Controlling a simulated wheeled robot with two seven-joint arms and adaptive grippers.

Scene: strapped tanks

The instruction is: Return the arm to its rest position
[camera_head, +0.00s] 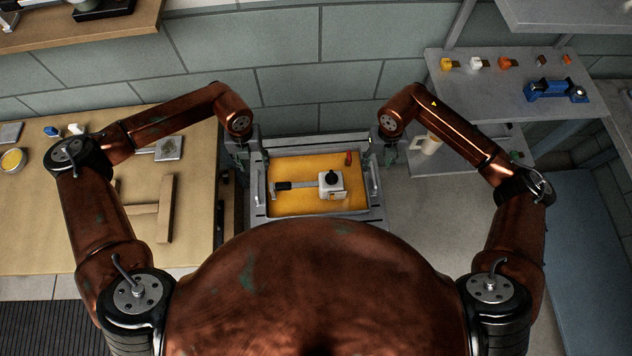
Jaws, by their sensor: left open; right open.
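My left arm comes in from the left, and its gripper (244,160) hangs just beside the left handle of a grey tray. My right arm comes in from the right, and its gripper (388,158) is beside the tray's right handle. Both grippers are open; their fingertips are small and dark, and I cannot tell whether they touch the handles. The grey tray (262,208) has a yellow-orange inside (300,170). In it lie a white block with a black knob (331,183), a dark bar-shaped piece (290,186) and a small red item (348,158).
A grey shelf (490,100) at right bears several small blocks and a blue tool (552,92). A cream mug (431,143) stands below. A tiled wall is behind.

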